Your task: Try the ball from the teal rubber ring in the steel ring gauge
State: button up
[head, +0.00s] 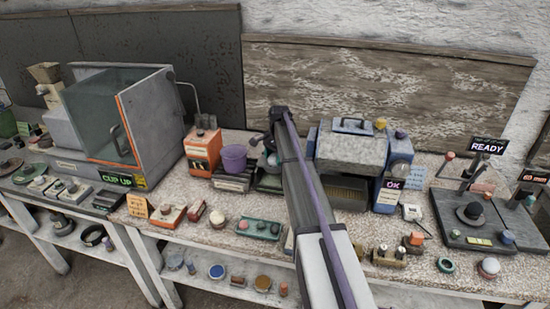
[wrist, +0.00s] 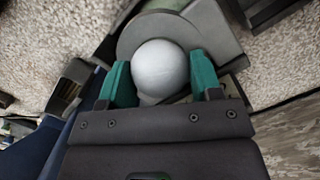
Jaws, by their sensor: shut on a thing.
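My gripper (wrist: 161,76) is shut on a smooth white ball (wrist: 160,68), with one teal finger on each side of it in the wrist view. Directly behind the ball is a grey rounded metal part (wrist: 128,40), which looks like the steel ring gauge. I cannot tell whether the ball touches it or sits in its opening. In the head view my arm reaches to the back of the bench and hides most of the gauge area. The teal rubber ring (head: 446,265) lies at the front right of the bench and looks empty.
Another white ball (head: 488,267) rests near the front right edge, and one (head: 218,219) sits front left. A sign (head: 487,146) reads READY.

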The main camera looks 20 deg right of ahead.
jog(key=shift+f, duration=0.25)
jog(key=o, duration=1.2)
jog(key=shift+c, duration=0.2)
jog(key=shift+r, duration=0.15)
notch_tip(320, 180, up, 4)
jog(key=p, duration=0.4)
